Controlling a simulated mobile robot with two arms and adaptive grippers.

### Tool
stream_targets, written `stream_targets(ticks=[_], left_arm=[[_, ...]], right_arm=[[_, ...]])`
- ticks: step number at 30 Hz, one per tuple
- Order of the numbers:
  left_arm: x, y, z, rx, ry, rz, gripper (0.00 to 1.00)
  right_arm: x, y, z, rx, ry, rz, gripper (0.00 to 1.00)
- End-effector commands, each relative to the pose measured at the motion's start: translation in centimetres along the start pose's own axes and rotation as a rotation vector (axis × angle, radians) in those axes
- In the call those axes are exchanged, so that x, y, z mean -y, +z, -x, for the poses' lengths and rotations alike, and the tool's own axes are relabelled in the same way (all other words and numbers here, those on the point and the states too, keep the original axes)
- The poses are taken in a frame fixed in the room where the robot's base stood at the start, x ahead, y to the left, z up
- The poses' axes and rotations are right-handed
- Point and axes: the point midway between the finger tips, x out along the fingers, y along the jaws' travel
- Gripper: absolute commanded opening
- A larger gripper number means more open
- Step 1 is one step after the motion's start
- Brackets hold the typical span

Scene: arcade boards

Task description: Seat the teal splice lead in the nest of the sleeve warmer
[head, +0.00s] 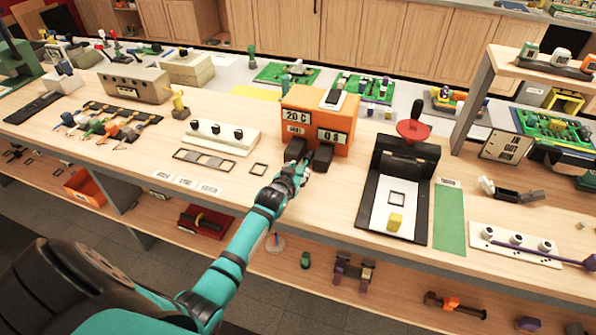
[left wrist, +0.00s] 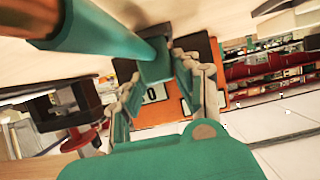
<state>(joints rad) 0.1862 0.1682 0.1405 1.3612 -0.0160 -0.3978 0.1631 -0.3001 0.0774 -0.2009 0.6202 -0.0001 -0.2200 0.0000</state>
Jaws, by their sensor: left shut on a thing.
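The sleeve warmer is an orange box (head: 322,118) with a "20 C" label and a second display on its front. Two dark blocks (head: 322,157) stand at its front foot. My left gripper (head: 295,172) is just in front of these blocks, above the bench's front part. In the left wrist view the gripper (left wrist: 160,85) is shut on the teal splice lead (left wrist: 154,72), whose blocky part shows between the fingers. The orange warmer (left wrist: 165,112) lies beyond them. I cannot tell whether the lead touches the nest. My right gripper is not in view.
A black press-like stand with a red top (head: 413,130) is to the right. The bench between it and the warmer is clear.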

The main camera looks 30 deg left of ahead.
Motion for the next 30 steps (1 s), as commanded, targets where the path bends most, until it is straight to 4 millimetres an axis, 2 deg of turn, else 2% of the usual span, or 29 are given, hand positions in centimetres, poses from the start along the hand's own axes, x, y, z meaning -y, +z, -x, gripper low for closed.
stream_targets(ticks=[12, 13, 18, 26, 30], left_arm=[[-0.02, 0.38, -0.14, 0.001, 0.000, 0.000, 0.00], [-0.02, 0.39, -0.14, 0.001, 0.000, 0.000, 0.34], [-0.02, 0.38, -0.14, 0.001, 0.000, 0.000, 0.57], [-0.02, 0.38, -0.11, 0.001, 0.000, 0.000, 0.58], [-0.02, 0.40, 0.55, 0.001, 0.000, 0.000, 0.58]], right_arm=[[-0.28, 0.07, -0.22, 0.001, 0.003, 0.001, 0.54], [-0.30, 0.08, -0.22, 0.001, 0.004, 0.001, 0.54], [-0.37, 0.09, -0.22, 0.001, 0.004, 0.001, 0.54], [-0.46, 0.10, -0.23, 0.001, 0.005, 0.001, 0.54], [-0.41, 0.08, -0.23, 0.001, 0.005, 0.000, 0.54]])
